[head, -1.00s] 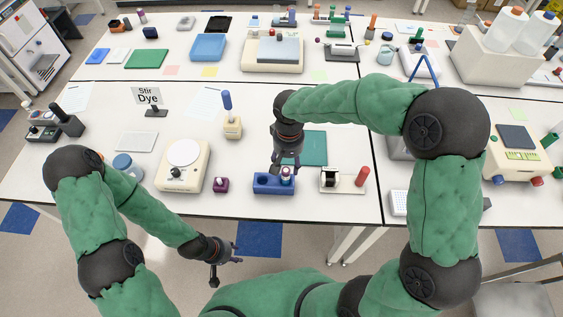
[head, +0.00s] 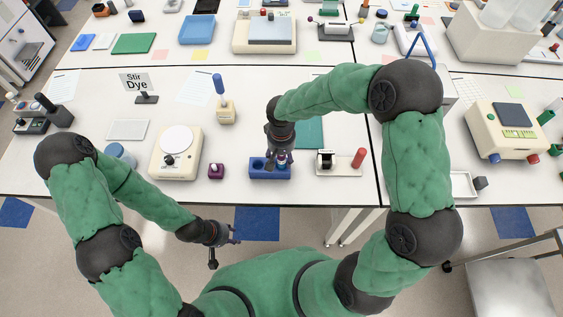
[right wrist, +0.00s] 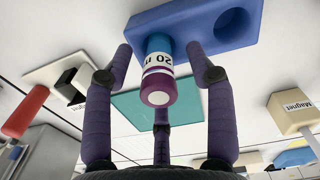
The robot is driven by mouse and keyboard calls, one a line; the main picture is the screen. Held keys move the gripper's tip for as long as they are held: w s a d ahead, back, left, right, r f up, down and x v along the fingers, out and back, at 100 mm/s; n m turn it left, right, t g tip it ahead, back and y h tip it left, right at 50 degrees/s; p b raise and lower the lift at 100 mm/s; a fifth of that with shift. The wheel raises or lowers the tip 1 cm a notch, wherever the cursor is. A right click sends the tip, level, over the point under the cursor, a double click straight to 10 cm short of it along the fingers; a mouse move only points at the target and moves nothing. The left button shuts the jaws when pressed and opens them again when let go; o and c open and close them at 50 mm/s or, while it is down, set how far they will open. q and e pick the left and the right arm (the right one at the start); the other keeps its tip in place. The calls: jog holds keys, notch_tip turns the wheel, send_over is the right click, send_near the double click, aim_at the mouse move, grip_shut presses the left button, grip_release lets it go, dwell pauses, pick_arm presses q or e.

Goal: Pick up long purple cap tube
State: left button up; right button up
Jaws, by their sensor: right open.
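The purple cap tube (right wrist: 158,88) stands in the blue rack (right wrist: 187,22), with a blue band, a white label and a purple cap in the right wrist view. In the head view the rack (head: 257,172) is near the table's front edge, and the tube is mostly hidden by my gripper. My right gripper (head: 277,160) is over the rack. Its dark purple fingers (right wrist: 160,62) stand open around the tube, with visible gaps on both sides. My left gripper (head: 232,236) hangs in front of the table, open and empty.
A small purple block (head: 216,171) and a white stirrer (head: 176,150) are left of the rack. A white holder with a red-capped item (head: 358,158) is close on the right. A teal mat (head: 309,133) lies behind. Another rack hole (right wrist: 233,27) is empty.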

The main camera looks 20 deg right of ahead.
jog(key=shift+f, duration=0.85)
grip_shut()
jog(key=shift+r, duration=0.15)
